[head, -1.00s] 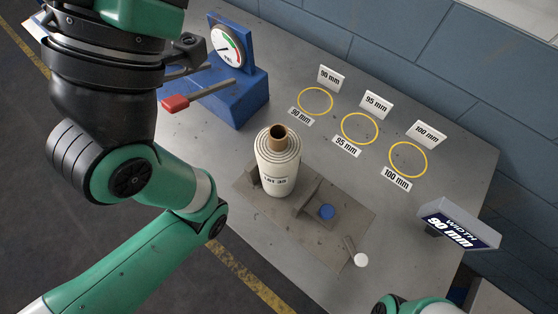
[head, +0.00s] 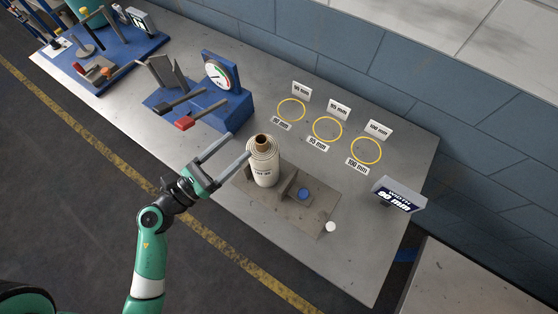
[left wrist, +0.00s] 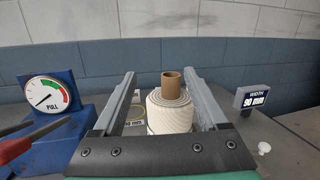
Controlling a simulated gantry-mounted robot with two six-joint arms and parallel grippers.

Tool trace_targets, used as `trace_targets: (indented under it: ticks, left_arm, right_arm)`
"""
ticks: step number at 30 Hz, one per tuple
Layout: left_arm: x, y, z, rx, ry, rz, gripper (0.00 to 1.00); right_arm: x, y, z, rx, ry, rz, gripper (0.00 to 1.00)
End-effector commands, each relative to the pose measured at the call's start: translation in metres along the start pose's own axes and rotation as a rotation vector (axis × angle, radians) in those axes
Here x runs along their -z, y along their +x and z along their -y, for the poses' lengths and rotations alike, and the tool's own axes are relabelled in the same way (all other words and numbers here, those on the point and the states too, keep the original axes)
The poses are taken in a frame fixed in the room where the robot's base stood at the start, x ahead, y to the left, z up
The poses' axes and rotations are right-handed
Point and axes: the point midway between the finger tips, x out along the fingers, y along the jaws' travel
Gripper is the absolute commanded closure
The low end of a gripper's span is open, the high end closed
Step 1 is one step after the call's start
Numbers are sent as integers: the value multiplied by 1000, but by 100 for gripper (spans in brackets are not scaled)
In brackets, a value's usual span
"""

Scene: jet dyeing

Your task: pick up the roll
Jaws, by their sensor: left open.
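The roll (head: 263,165) is white cloth on a brown core and stands upright on the grey fixture plate (head: 240,182). In the left wrist view the roll (left wrist: 170,110) shows ahead between the two fingers, closer to the right one. My right gripper is out of view.
A blue pull gauge (head: 221,85) with a red-tipped lever stands left of the roll. A bracket with a blue knob (head: 303,193) sits to its right. Yellow rings (head: 327,129) with size cards lie behind. A width display (head: 397,194) reads 90 mm.

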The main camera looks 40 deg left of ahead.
Motion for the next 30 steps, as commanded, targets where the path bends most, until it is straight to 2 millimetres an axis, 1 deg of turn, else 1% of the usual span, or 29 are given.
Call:
trace_targets:
  ticks: [1,3,5,8,11,15,17,19,25,30]
  left_arm:
    - [14,-10,6,7,37,-69,24]
    - [29,-17,10,21,70,-120,24]
    - [34,-18,12,26,79,-134,24]
    - [35,-14,13,30,80,-132,24]
    - [35,0,14,34,81,-130,24]
    - [38,29,15,35,79,-128,24]
    - [39,38,14,33,80,-128,24]
    - [41,44,14,31,79,-128,24]
    - [42,52,13,28,77,-128,24]
    - [43,81,13,31,79,-126,24]
  right_arm:
    - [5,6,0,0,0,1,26]
    - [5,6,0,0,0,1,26]
    - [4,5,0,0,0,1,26]
    - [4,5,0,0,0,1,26]
    - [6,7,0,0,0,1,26]
    - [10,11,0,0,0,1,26]
    - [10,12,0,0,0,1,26]
    - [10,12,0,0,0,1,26]
    - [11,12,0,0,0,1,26]
    - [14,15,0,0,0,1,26]
